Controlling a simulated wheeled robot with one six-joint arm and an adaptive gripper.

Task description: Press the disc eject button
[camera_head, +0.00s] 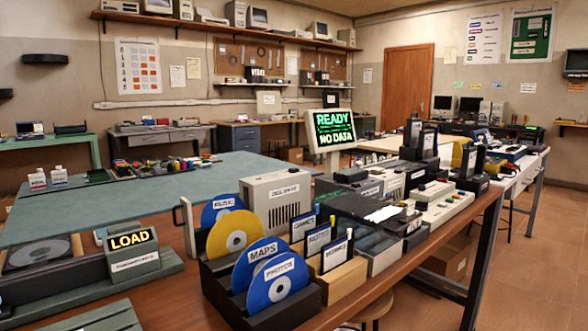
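My gripper is not in view. A dark green-grey unit at the lower left has a round disc-like part (38,252) under its cover. Beside it stands a small display reading LOAD (131,240), with a white label below whose text is too small to read. A beige box (281,207) with slots and a small label, perhaps a disc drive, stands on the wooden table behind the disc rack. I cannot make out a disc eject button on either device. A monitor (334,129) reads READY, NO DATA.
A dark rack (270,318) holds labelled blue and yellow discs, including MUSIC, MAPS and PHOTOS. Labelled cartridges (336,252) and several devices crowd the wooden table to the right. The green table (150,195) behind has clear surface. Floor (530,270) is open at right.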

